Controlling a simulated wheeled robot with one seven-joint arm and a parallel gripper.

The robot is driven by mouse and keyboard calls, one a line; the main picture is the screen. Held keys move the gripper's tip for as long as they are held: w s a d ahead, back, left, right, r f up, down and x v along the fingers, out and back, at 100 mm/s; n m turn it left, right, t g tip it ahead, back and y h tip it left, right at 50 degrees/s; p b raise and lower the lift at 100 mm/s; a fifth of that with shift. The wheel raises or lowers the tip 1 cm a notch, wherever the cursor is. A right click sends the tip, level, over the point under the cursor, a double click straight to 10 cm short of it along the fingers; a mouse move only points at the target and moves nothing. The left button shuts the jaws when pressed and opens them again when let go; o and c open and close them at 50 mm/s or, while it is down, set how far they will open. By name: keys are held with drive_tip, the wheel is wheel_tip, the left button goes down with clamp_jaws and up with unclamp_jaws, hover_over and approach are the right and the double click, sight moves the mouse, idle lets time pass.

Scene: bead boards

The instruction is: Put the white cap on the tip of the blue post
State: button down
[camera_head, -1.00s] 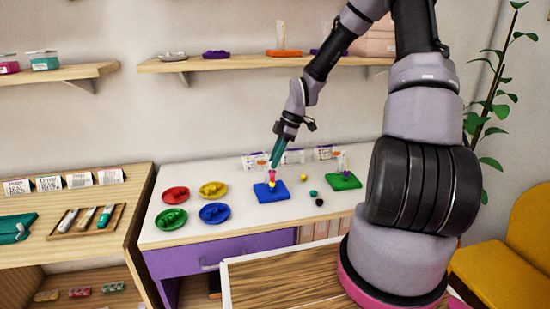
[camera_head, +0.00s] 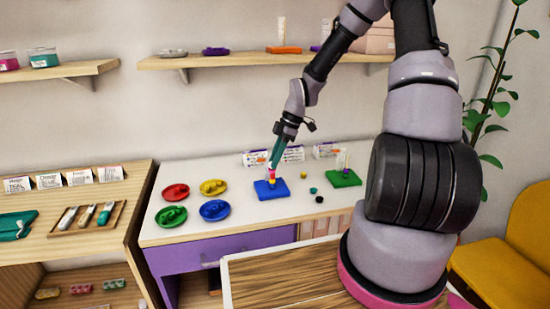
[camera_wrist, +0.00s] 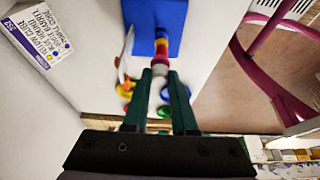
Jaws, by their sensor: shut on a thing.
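The blue board (camera_head: 285,190) lies on the white table top, and it also shows at the top of the wrist view (camera_wrist: 172,14). Its post stands upright with a yellow bead (camera_head: 272,184) low on it and red and pink ones above. The post's shaft and tip are mostly hidden by the beads and fingers. My gripper (camera_head: 272,165) points down over this stack. In the wrist view its green fingers are shut on the small white cap (camera_wrist: 160,70), right in line with the beads. I cannot tell whether the cap touches the post.
Red (camera_head: 175,192), yellow (camera_head: 213,187), green (camera_head: 171,216) and blue (camera_head: 215,210) dishes stand left of the board. A green board (camera_head: 345,179) with a post stands to the right. Small loose beads (camera_head: 319,199) lie between the boards. White boxes (camera_head: 257,158) stand along the back.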

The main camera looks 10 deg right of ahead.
drive_tip(key=c, duration=0.6)
unclamp_jaws()
drive_tip(key=shift+c, duration=0.2)
drive_tip(key=v, duration=1)
drive_tip(key=shift+d+r, duration=0.25)
drive_tip(key=shift+r, duration=0.1)
